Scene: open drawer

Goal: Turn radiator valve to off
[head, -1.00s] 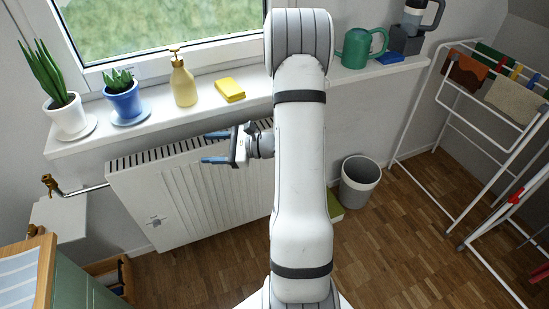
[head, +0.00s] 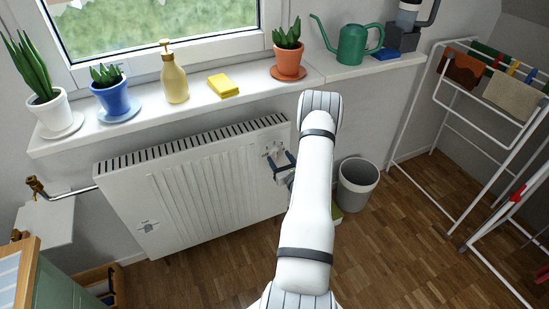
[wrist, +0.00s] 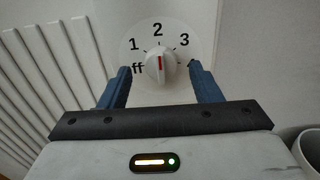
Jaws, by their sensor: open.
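The white radiator (head: 185,190) is under the window sill. Its valve knob (wrist: 162,66) is white and round with a red mark, on a pale dial marked "ff", 1, 2, 3 and a partly hidden 4. The red mark points up, about at the 2. In the head view the valve (head: 272,151) is small at the radiator's upper right end. My gripper (wrist: 159,70) is open, with one blue finger on each side of the knob; contact cannot be told. It also shows in the head view (head: 283,164), partly hidden by my arm.
The sill (head: 200,112) above holds potted plants, a soap bottle (head: 173,75), a yellow sponge (head: 223,85) and a green watering can (head: 352,45). A grey bin (head: 357,185) stands right of the radiator. A drying rack (head: 470,130) is further right.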

